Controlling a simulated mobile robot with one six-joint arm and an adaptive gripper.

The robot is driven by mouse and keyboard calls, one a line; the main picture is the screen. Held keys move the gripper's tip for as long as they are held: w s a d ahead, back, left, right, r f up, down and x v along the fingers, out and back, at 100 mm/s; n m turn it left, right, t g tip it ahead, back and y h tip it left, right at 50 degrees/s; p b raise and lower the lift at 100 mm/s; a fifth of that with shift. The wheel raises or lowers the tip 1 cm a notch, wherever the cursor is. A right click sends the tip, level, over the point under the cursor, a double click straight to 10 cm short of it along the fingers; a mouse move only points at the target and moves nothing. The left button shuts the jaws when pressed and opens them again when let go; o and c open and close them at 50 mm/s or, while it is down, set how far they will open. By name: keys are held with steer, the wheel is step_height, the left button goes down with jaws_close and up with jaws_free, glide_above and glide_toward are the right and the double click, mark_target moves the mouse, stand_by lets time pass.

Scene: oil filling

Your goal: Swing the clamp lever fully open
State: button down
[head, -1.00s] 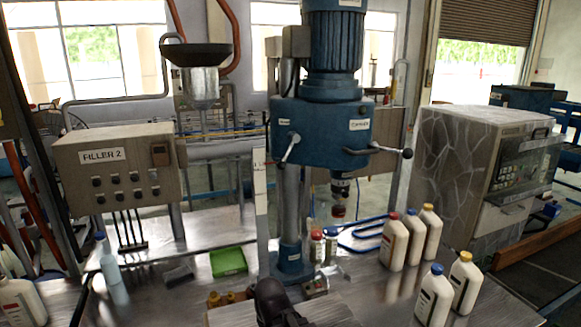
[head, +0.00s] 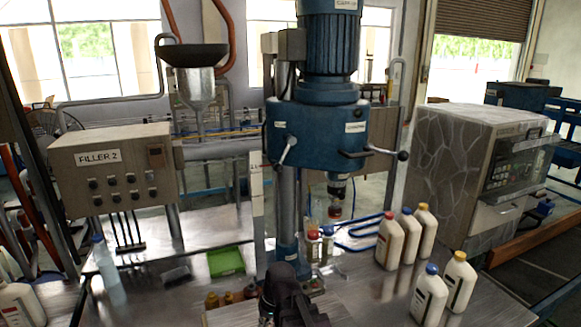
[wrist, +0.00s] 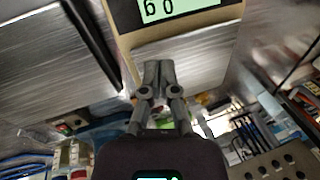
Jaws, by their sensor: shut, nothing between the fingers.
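Two levers show on the blue machine head (head: 318,128) in the head view. One is a short pale-tipped lever (head: 288,150) slanting across its front left. The other is a dark lever (head: 376,151) with a black knob, reaching out to the right. Small labels sit near both, too small to read surely, so I cannot tell which is the clamp lever. My gripper (wrist: 155,72) is shut and empty in the wrist view, its fingertips in front of a bare metal plate. In the head view my dark arm end is low in the middle, below the machine head; its fingertips are hidden there.
A digital display (wrist: 168,9) reading 60 is beyond my fingers. White bottles (head: 430,294) with coloured caps stand to the right. A green tray (head: 226,261) and a clear bottle (head: 109,272) are to the left, below the FILLER 2 box (head: 112,170).

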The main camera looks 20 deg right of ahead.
steer(key=w+d+r+m+t+y+p, duration=0.3)
steer(key=w+r+y+p, duration=0.1)
steer(key=w+r, duration=0.4)
steer(key=m+t+y+p, duration=0.3)
steer(key=m+t+p, duration=0.55)
steer(key=t, duration=0.35)
glide_toward(285, 155)
step_height(285, 155, down, 5)
steer(key=s+d, duration=0.1)
steer(key=d, duration=0.1)
steer(key=shift+s+a+f, duration=0.1)
steer(key=shift+a+f, duration=0.05)
steer(key=shift+a, duration=0.05)
steer(key=shift+a, duration=0.1)
steer(key=x, duration=0.9)
steer(key=shift+w+a+p, duration=0.25)
steer(key=shift+w+p, duration=0.05)
steer(key=shift+p, duration=0.1)
steer(key=shift+d+m+y, duration=0.1)
steer(key=shift+m+y, duration=0.2)
steer(key=shift+m, duration=0.05)
